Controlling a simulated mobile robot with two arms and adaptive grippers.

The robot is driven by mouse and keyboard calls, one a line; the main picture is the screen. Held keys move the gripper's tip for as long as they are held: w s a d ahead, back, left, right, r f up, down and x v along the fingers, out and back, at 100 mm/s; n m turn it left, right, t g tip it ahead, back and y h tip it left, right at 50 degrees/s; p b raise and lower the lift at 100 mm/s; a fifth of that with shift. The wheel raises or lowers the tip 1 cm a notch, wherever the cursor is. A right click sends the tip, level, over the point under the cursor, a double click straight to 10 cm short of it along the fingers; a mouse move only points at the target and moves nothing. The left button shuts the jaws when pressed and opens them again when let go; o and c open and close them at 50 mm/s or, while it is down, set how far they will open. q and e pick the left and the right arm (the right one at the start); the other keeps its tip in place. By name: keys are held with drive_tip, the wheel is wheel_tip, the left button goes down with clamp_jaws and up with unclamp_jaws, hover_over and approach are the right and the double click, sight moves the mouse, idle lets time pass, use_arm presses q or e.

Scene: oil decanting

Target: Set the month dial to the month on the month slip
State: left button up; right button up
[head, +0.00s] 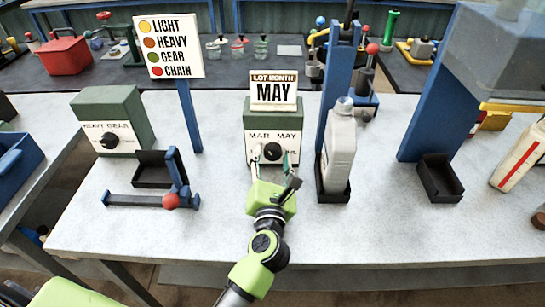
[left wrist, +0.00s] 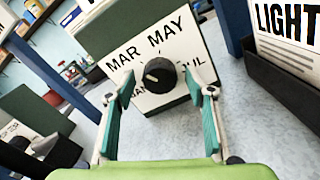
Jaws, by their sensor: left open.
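The month slip (head: 273,91) reads "LOT MONTH MAY" and stands on top of a green box. On the box's front is the month dial (head: 271,152), a black round knob on a white plate. In the left wrist view the plate shows MAR and MAY above the dial (left wrist: 160,76), with JAN and JUL partly hidden lower down. A pale mark on the knob lies left of its middle, seemingly toward the JAN side. My left gripper (head: 271,160) is open, its fingers on either side of the knob; I cannot tell whether they touch it. My right gripper is out of view.
Right of the dial box, a pale bottle (head: 340,148) stands in a black holder by a blue post. To the left are a sign (head: 169,47), a lever with a red ball (head: 170,201) and another dial box (head: 112,120).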

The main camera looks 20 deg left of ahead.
use_arm(q)
drive_tip(key=c, duration=1.1)
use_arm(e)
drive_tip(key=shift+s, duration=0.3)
use_arm(q)
drive_tip(key=shift+r+m+p, duration=0.2)
drive_tip(key=shift+m+p, duration=0.6)
drive_tip(key=shift+p, duration=0.35)
drive_tip(key=m+p, duration=0.5)
drive_tip(key=shift+p, duration=0.35)
drive_tip(key=m+p, duration=0.3)
drive_tip(key=shift+f+m, duration=0.1)
drive_tip(key=shift+m, duration=0.3)
drive_tip(key=shift+f+m+p, duration=0.1)
drive_tip(key=shift+m+p, duration=0.35)
drive_tip(key=shift+m, duration=0.15)
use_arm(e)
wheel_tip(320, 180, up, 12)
